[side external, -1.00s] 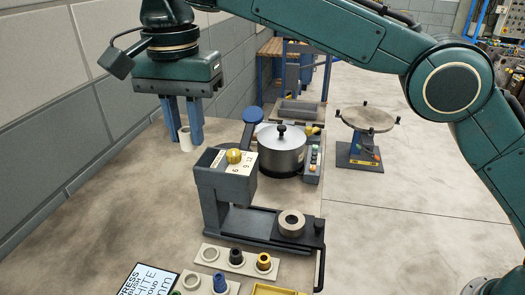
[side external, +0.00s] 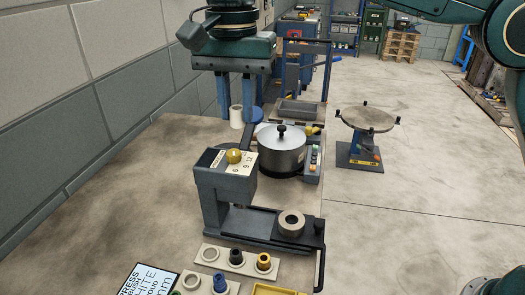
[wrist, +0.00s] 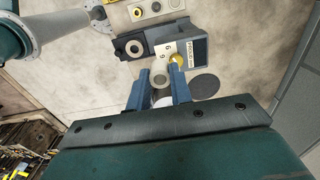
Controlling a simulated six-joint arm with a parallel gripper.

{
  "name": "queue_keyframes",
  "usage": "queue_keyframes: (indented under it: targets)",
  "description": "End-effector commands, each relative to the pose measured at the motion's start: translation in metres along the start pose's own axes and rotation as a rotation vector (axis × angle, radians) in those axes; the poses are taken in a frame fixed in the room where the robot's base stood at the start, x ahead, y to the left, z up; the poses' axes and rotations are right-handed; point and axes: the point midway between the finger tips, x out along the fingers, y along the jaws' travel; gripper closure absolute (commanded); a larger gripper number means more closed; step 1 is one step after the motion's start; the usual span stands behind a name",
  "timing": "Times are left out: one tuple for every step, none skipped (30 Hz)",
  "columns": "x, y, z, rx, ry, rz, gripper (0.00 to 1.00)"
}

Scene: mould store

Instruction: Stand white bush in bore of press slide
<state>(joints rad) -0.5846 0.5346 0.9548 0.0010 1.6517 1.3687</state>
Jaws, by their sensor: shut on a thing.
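The white bush (side external: 236,117) is held upright between the fingertips of my gripper (side external: 236,108). It hangs well above the bench, and it also shows between the blue fingers in the wrist view (wrist: 160,75). The press slide (side external: 262,226) is the dark bar running right from the grey press (side external: 226,185). A pale ring with a dark bore (side external: 291,223) sits near its outer end; it shows in the wrist view too (wrist: 134,48). The bore looks empty. My gripper is up and to the left of the ring in the side view, apart from it.
A lidded metal pot (side external: 281,150) stands behind the press, with a blue lever knob near my gripper. A pale rack (side external: 223,258) with black and yellow bushes lies in front, near a sign card (side external: 147,280) and yellow tray (side external: 277,290). The bench's left side is clear.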

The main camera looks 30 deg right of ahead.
Motion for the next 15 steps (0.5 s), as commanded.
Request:
queue_keyframes:
  targets:
    - [-0.001, 0.009, -0.005, 0.003, 0.0, 0.0, 1.0]
    - [-0.001, 0.013, -0.008, 0.003, 0.0, 0.0, 1.0]
    - [-0.001, 0.019, -0.011, 0.003, 0.0, 0.0, 1.0]
    - [-0.001, 0.024, -0.014, 0.003, 0.0, 0.001, 1.0]
    - [-0.001, 0.029, -0.016, 0.003, 0.0, 0.0, 1.0]
    - [0.0, 0.035, -0.019, 0.003, 0.0, 0.0, 1.0]
    - [0.001, 0.04, -0.022, 0.003, 0.0, 0.001, 1.0]
    - [0.001, 0.044, -0.024, 0.003, 0.0, 0.001, 1.0]
    - [0.002, 0.051, -0.026, 0.003, 0.0, 0.0, 1.0]
    - [0.002, 0.056, -0.028, 0.003, 0.0, 0.0, 1.0]
    - [0.003, 0.06, -0.03, 0.003, 0.0, 0.001, 1.0]
    - [0.004, 0.066, -0.032, 0.002, 0.0, 0.0, 1.0]
    - [0.005, 0.071, -0.034, 0.002, 0.0, 0.001, 1.0]
    - [0.005, 0.075, -0.035, 0.002, 0.0, 0.0, 1.0]
    - [0.006, 0.081, -0.037, 0.003, 0.0, 0.001, 1.0]
